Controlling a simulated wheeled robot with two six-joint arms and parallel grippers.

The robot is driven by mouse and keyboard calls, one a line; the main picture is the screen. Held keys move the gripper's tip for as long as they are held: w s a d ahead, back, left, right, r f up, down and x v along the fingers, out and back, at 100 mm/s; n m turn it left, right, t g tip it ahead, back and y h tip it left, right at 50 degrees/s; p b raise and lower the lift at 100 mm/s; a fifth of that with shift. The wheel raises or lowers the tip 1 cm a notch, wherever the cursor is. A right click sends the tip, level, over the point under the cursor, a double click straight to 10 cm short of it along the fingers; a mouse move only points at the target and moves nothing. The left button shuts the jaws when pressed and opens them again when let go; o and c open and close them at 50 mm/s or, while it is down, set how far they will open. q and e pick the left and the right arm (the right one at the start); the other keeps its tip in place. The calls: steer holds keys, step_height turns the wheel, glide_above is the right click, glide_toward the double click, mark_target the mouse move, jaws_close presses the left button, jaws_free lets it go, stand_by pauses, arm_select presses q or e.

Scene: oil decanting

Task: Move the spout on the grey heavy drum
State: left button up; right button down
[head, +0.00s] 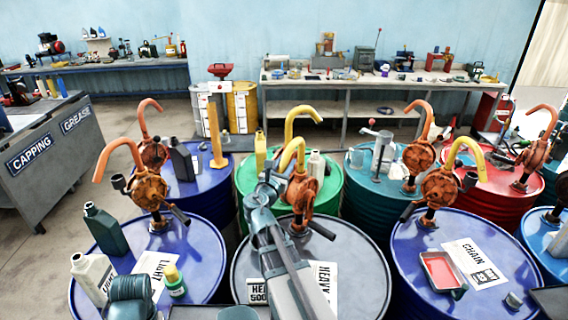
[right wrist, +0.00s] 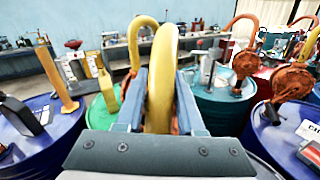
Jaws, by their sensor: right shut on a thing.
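The grey heavy drum (head: 350,265) stands at the front centre, with HEAVY sheets on its lid. Its rusty orange pump (head: 301,196) carries a curved yellow spout (head: 293,152). My right gripper (head: 272,176) reaches in from the bottom of the head view and is shut on the spout. In the right wrist view the yellow spout (right wrist: 160,75) rises between the two fingers of the right gripper (right wrist: 160,95). The gripper and arm hide part of the pump and lid. My left gripper is not in view.
A blue LIGHT drum (head: 200,262) with bottles stands to the left, and a blue CHAIN drum (head: 420,270) with a red tray (head: 440,270) to the right. A green drum (head: 245,180) with another yellow spout (head: 300,115) is close behind. Orange pump spouts crowd both sides.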

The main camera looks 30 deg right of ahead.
steer(key=c, duration=0.5)
jaws_free()
steer(key=shift+s, duration=0.1)
